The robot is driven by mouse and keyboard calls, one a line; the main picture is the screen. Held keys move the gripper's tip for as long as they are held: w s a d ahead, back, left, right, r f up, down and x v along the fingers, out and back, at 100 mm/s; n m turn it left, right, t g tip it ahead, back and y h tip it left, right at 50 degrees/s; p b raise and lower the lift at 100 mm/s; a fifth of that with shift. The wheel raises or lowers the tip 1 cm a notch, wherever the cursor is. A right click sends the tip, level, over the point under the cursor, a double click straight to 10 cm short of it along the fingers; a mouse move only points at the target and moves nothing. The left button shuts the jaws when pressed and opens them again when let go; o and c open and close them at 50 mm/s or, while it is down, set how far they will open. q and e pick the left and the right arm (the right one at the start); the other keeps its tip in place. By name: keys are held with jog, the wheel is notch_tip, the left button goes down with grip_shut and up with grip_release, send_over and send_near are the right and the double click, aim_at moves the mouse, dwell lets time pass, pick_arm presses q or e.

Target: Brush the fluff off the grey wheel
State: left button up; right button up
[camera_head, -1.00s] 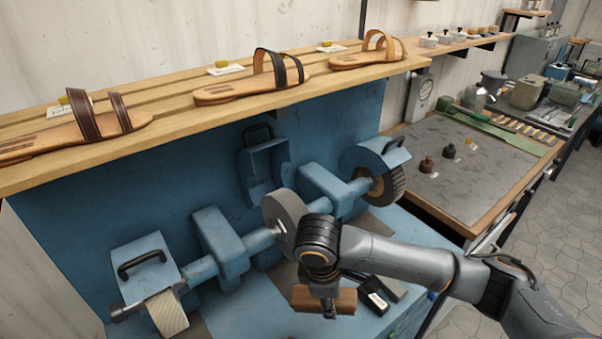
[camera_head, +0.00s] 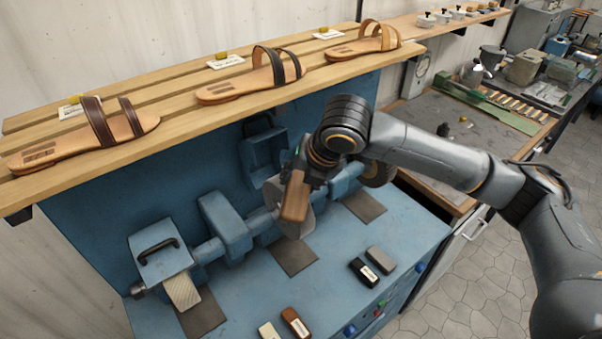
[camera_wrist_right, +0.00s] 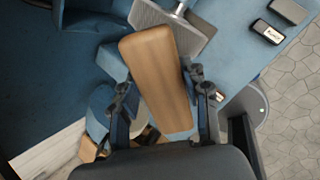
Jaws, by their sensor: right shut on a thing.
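The grey wheel (camera_head: 303,222) sits on the blue grinder's shaft in the head view, partly hidden behind my right gripper (camera_head: 308,176) and the brush. Its grey surface also shows at the top of the right wrist view (camera_wrist_right: 198,36). My right gripper is shut on a wooden-backed brush (camera_head: 294,198), which lies across the jaws in the right wrist view (camera_wrist_right: 160,80). The brush is in front of the wheel; I cannot tell whether they touch. The bristles are hidden and I cannot make out fluff. My left gripper is not in view.
A wooden shelf (camera_head: 190,92) with several sandals overhangs the blue grinder (camera_head: 225,228). Small blocks lie on the blue top, including a black one (camera_head: 363,272) and a brown one (camera_head: 295,322). A grey-topped bench (camera_head: 415,112) stands at the right.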

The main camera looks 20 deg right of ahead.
jog(key=shift+b+x, duration=2.9)
jog(key=shift+x, duration=0.05)
jog(key=shift+x, duration=1)
